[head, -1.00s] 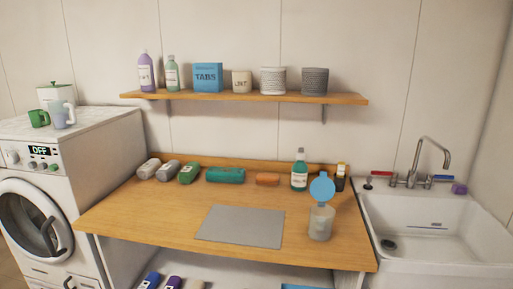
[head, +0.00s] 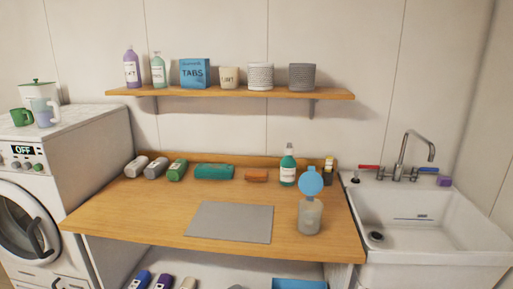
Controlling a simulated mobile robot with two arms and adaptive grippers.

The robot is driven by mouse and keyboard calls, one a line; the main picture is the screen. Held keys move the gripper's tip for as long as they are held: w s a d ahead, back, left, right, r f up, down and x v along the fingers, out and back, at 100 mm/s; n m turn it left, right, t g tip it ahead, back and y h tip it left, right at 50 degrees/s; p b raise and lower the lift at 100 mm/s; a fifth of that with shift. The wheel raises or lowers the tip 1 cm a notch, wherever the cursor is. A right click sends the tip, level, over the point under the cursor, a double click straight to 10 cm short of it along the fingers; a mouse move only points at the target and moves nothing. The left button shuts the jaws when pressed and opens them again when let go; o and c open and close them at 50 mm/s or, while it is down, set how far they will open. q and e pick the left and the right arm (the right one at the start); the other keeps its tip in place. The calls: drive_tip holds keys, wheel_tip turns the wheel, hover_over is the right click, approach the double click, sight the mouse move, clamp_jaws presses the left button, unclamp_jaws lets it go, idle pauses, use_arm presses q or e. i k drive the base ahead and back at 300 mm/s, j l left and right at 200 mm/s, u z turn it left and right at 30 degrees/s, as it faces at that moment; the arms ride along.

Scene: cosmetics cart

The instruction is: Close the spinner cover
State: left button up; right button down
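The spinner seems to be the translucent grey cup (head: 309,218) near the right end of the wooden counter. Its round blue cover (head: 310,181) stands raised above the cup's rim, with its flat face toward me. The cup is upright. Neither of my grippers shows in the head view.
A grey mat (head: 230,222) lies left of the cup. A green bottle (head: 288,168) and a small dark bottle (head: 328,172) stand behind it. A white sink (head: 430,222) is at right, a washing machine (head: 75,160) at left.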

sight(310, 183)
drive_tip(key=i+l+u, duration=0.2)
drive_tip(key=l, duration=0.2)
drive_tip(key=i+l+u, duration=0.2)
drive_tip(key=l, duration=0.25)
drive_tip(key=l+u, duration=0.2)
drive_tip(key=l, duration=0.2)
drive_tip(key=l+u, duration=0.2)
drive_tip(key=l, duration=0.25)
